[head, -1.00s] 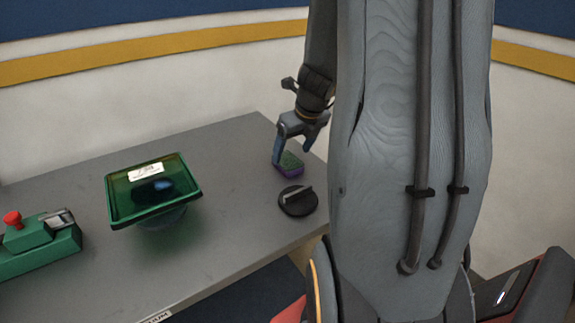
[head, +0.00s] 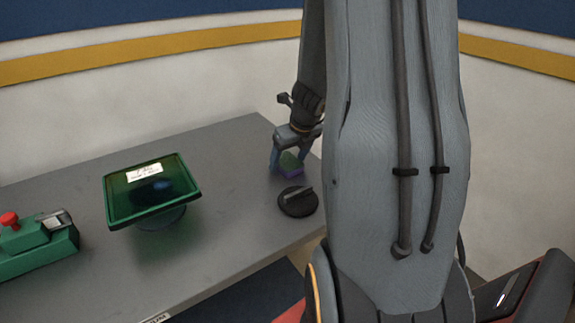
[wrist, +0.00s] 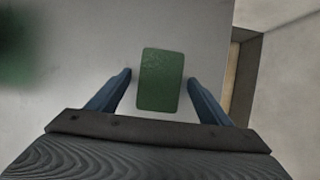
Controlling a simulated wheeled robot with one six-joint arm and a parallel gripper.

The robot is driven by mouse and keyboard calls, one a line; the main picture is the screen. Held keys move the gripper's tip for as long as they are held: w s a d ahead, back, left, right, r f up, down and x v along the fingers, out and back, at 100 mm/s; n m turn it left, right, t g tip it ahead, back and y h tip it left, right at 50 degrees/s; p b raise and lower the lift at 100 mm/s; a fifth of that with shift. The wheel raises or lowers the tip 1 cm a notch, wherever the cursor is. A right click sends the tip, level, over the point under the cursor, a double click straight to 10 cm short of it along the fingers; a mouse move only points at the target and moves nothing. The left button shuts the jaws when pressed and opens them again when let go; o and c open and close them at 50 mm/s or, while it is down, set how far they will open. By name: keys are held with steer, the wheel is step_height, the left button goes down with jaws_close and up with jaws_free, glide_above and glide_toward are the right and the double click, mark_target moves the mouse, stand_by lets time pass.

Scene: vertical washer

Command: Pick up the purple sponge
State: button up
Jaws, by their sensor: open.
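The sponge (head: 291,165) is a small block with a green top and purple lower part, on the grey table near its right edge. In the wrist view only its green top (wrist: 161,80) shows, as an upright rectangle. My gripper (head: 289,170) is open over the sponge, pointing down. In the wrist view my gripper (wrist: 160,80) has one blue finger on each side of the sponge's lower half, with a gap on both sides. I cannot tell how far above the table the fingertips are.
A round black knob (head: 298,202) sits on the table just in front of the sponge. A green tray-like screen (head: 150,190) stands further left, and a green box with a red button (head: 38,245) at far left. The table's right edge (wrist: 229,60) is close to the sponge.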

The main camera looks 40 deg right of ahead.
mark_target(288, 161)
steer(key=shift+f, duration=0.25)
steer(key=shift+c, duration=0.5)
steer(key=c, duration=1.1)
steer(key=shift+r, duration=0.1)
step_height(288, 161, up, 10)
steer(key=p, duration=0.2)
steer(key=shift+r, duration=0.2)
steer(key=shift+o, duration=1.3)
steer(key=shift+a, duration=0.1)
steer(key=shift+c, duration=0.5)
